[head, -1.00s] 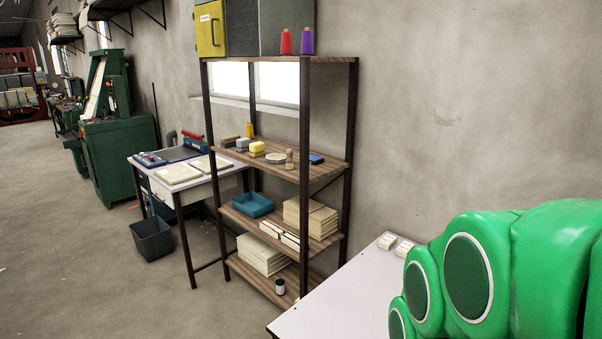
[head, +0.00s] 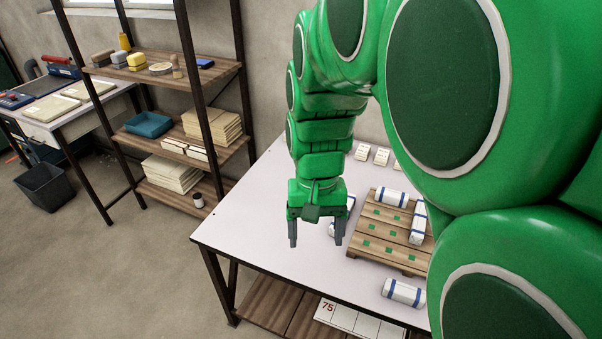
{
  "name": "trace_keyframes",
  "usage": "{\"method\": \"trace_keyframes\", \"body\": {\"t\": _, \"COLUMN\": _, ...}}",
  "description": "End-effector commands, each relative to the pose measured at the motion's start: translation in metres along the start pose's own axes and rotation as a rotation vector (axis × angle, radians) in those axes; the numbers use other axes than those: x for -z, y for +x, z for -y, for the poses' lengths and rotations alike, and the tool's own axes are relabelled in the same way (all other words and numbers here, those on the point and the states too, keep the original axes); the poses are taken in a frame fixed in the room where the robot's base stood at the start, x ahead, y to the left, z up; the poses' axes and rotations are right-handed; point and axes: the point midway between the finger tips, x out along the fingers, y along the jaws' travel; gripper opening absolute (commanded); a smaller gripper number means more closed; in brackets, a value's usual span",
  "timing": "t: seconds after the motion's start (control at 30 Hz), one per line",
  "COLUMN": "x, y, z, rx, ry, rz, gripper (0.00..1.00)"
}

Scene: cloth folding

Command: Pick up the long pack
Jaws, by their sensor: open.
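Several white packs with blue bands are in the head view. One pack (head: 391,197) lies at the back of a wooden board, and another pack (head: 417,222) lies at the board's right, partly hidden by my arm. A third pack (head: 404,292) lies on the white table (head: 275,205) in front of the board. Part of one more shows behind my gripper, mostly hidden. I cannot tell which pack is the long one. My gripper (head: 316,240) is open and empty, pointing down above the table, left of the board.
The slatted wooden board (head: 380,255) has green square marks. Small white cards (head: 381,156) stand along the table's back. A shelf unit (head: 197,88) stands left of the table. My green arm covers the right side of the view. The table's left part is clear.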

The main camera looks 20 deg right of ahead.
Motion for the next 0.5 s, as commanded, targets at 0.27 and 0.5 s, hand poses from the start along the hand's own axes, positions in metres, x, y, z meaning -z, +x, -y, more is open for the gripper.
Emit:
{"method": "trace_keyframes", "body": {"t": 0.27, "x": 0.071, "y": 0.01, "z": -0.008, "rx": 0.006, "ry": 0.088, "rz": -0.026, "gripper": 0.77}}
{"method": "trace_keyframes", "body": {"t": 0.5, "x": 0.132, "y": 0.026, "z": -0.02, "rx": 0.008, "ry": 0.16, "rz": -0.049, "gripper": 0.77}}
